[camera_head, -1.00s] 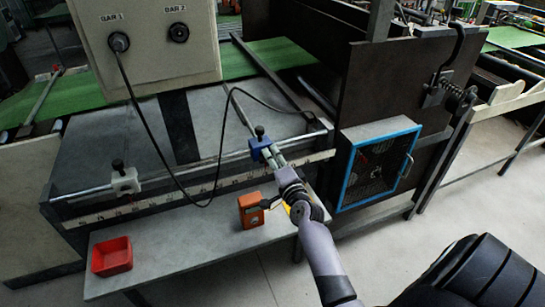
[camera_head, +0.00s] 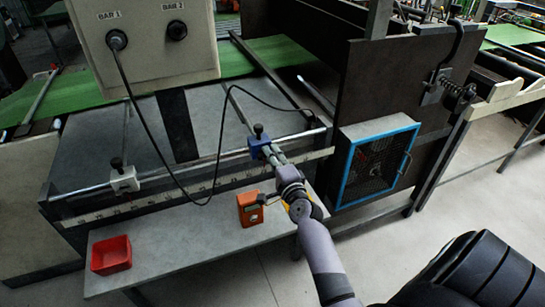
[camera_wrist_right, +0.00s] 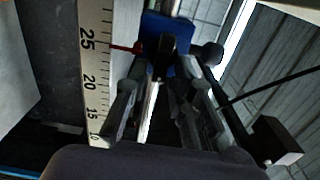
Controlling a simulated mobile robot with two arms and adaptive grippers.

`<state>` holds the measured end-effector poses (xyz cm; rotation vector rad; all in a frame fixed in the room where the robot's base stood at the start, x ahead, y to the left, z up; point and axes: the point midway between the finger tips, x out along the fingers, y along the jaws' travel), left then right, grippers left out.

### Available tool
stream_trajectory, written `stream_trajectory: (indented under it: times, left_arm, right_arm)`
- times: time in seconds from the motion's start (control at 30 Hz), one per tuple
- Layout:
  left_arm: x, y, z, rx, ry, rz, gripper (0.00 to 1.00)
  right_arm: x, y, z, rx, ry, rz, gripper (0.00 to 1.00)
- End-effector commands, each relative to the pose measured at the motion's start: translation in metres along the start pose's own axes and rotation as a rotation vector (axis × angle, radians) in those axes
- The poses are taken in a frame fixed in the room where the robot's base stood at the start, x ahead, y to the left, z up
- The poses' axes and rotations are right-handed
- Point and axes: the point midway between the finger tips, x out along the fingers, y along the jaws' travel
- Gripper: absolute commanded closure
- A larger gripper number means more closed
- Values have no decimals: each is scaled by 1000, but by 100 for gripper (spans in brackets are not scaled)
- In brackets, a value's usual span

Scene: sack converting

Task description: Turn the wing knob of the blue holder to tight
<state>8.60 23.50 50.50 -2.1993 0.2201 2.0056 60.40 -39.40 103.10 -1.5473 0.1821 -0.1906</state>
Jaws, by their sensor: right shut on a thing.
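The blue holder (camera_head: 256,149) sits on the rail at the front of the machine, with a black knob (camera_head: 258,129) on its top. My right gripper (camera_head: 274,155) is at the holder's front. In the right wrist view the blue holder (camera_wrist_right: 183,30) is at the top, with a red pointer beside the scale. There the fingers of my right gripper (camera_wrist_right: 164,78) are closed around a small dark part (camera_wrist_right: 167,52) in front of the holder, apparently its wing knob. The fingers hide much of it, so its angle cannot be read. My left gripper is out of view.
A white holder (camera_head: 124,181) is further left on the same rail, above a numbered scale (camera_head: 165,200). An orange device (camera_head: 249,209) and a red tray (camera_head: 111,255) are on the lower shelf (camera_head: 185,252). A cable hangs from the control box (camera_head: 146,60). A blue-framed guard (camera_head: 347,178) stands right.

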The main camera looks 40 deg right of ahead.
Motion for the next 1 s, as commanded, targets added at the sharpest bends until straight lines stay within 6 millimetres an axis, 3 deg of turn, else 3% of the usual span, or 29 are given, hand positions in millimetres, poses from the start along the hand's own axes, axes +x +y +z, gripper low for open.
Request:
stream_trajectory:
  times: [0.03,0.07,0.17,0.73,0.87,1.0]
  left_arm:
    - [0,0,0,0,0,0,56]
    - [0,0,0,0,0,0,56]
    - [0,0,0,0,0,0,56]
    - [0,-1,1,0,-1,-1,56]
    - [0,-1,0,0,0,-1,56]
    - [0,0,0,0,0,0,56]
  right_arm:
    - [-2,8,3,2,-8,17,100]
    - [-2,8,3,2,-8,17,76]
    - [-2,8,3,2,-8,16,70]
    - [-4,3,1,-1,-3,6,69]
    - [-19,4,1,-1,-3,7,69]
    - [-48,4,1,-1,-3,9,69]
